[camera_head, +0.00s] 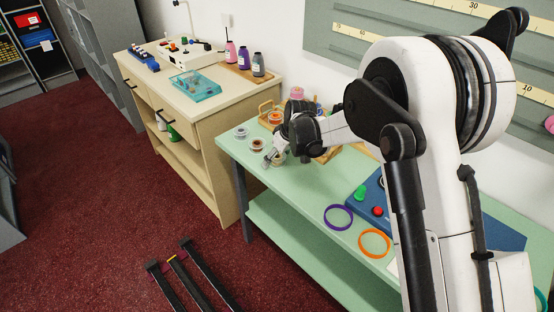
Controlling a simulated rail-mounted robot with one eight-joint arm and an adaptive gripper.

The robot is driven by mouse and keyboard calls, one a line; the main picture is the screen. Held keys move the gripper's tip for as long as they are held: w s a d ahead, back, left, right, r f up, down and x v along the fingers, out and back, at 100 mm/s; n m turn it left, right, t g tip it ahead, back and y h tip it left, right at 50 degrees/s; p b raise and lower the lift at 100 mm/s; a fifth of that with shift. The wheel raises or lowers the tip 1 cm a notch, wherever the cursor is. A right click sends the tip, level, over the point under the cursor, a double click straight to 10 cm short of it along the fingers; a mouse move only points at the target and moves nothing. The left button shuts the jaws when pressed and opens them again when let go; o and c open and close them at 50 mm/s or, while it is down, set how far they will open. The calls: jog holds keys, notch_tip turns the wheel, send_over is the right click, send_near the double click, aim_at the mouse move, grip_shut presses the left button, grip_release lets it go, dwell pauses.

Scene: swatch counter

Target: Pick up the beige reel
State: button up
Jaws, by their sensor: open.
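A small beige-looking reel (280,158) stands near the left end of the green counter (310,178), partly hidden by my gripper. My gripper (269,160) reaches in from the right, low over the counter, with its fingers beside this reel. The gripper is open. Whether a finger touches the reel is too small to tell. A grey reel (240,132) and a brown-centred reel (257,145) stand in a row to the left of it.
Wooden holders with orange and pink reels (275,118) stand behind my gripper. A purple ring (338,217), an orange ring (374,243) and a blue box with buttons (367,193) lie to the right. A beige cabinet (205,125) adjoins at left.

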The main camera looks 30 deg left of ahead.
jog(key=c, duration=1.2)
jog(key=shift+r, duration=0.1)
